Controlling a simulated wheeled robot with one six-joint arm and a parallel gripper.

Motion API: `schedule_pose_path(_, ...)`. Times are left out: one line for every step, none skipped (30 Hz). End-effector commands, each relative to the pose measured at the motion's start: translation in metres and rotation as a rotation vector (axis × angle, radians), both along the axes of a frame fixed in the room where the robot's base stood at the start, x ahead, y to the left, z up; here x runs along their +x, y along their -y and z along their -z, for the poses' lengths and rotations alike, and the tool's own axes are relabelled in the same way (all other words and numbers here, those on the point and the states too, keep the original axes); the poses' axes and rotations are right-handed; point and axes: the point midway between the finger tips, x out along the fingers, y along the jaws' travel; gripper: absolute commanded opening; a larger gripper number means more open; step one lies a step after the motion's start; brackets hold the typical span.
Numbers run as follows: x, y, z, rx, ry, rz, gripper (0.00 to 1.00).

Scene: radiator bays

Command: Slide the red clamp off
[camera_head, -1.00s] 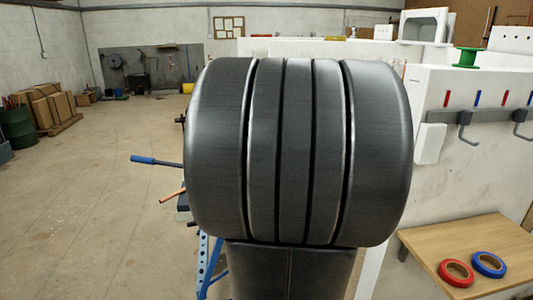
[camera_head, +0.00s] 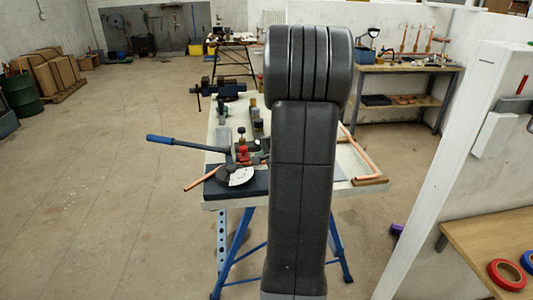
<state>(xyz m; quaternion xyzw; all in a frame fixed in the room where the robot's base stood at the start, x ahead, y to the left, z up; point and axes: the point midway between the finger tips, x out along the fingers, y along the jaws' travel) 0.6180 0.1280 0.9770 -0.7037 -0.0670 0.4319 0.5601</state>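A small red piece (camera_head: 243,153), which may be the red clamp, sits on the bench among dark fittings, beside a pipe bender with a blue-handled lever (camera_head: 185,144). It is too small to tell how it is seated. A pale curved plate (camera_head: 236,177) is just in front of it, and a copper pipe (camera_head: 201,178) sticks out to the left. My own dark arm stands upright in the middle of the view and hides part of the bench right of the red piece. My gripper is not in view.
The bench top (camera_head: 212,191) stands on blue trestle legs (camera_head: 233,262). A vise (camera_head: 228,88) is at its far end. A bent copper pipe (camera_head: 360,155) lies right of my arm. A white panel (camera_head: 447,180) stands at the right.

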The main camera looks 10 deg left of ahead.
Motion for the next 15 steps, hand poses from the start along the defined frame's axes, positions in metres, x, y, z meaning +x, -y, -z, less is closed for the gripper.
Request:
schedule_pose_path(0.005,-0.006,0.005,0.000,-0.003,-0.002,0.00)
schedule_pose_path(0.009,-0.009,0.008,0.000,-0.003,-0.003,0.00)
schedule_pose_path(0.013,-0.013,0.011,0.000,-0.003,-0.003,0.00)
schedule_pose_path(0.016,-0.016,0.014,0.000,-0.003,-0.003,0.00)
schedule_pose_path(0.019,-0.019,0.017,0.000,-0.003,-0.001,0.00)
schedule_pose_path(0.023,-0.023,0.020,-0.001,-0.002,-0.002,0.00)
schedule_pose_path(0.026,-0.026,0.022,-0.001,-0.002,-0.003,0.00)
schedule_pose_path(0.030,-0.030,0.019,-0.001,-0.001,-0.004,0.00)
schedule_pose_path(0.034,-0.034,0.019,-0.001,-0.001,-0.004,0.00)
schedule_pose_path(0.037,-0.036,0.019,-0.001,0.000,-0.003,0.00)
schedule_pose_path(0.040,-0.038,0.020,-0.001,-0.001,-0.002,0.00)
schedule_pose_path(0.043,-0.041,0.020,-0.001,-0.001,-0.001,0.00)
schedule_pose_path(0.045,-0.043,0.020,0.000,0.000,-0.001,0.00)
schedule_pose_path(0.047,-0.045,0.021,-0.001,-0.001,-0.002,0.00)
schedule_pose_path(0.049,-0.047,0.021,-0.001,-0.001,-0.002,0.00)
